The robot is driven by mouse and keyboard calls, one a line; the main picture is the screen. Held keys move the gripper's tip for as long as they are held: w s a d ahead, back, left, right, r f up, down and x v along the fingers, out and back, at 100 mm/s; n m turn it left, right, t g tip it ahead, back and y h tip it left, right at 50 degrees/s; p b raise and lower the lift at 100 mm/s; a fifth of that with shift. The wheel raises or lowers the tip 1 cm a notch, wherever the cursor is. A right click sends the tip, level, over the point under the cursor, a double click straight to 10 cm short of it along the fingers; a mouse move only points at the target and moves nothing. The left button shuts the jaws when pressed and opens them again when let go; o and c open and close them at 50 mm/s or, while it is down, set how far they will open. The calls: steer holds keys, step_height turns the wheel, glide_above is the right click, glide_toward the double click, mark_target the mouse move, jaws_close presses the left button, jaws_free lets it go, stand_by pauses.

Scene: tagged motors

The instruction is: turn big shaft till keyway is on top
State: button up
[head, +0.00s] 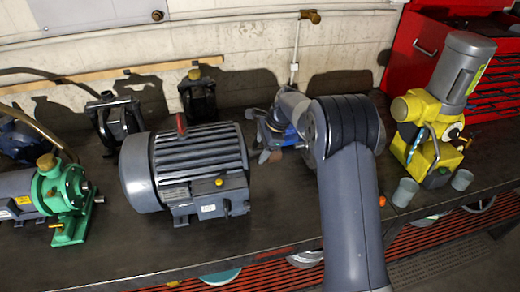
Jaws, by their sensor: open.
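The large grey finned motor (198,165) stands on the dark workbench, left of my arm, with a red lifting eye on top. Its right end faces my gripper. The big shaft and its keyway cannot be made out at this end. My gripper (265,145) is small in the view, just right of the motor and partly hidden behind my own arm. It is open and appears apart from the motor. I cannot tell whether the shaft lies between the fingers.
A green pump (65,198) with a grey motor stands at the left. Two black units (114,122) (197,97) stand behind the big motor. A yellow machine (428,130) and grey cups (405,192) are at the right. A red tool cabinet (418,45) stands behind. The bench front is mostly clear.

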steer(key=b+v, duration=0.2)
steer(key=v, duration=0.9)
steer(key=shift+a+f, duration=0.1)
steer(key=p+x, duration=0.2)
steer(key=x, duration=0.8)
steer(key=shift+f, duration=0.1)
steer(key=shift+a+f, duration=0.1)
steer(key=shift+f, duration=0.2)
steer(key=shift+s, duration=0.1)
steer(key=shift+r, duration=0.1)
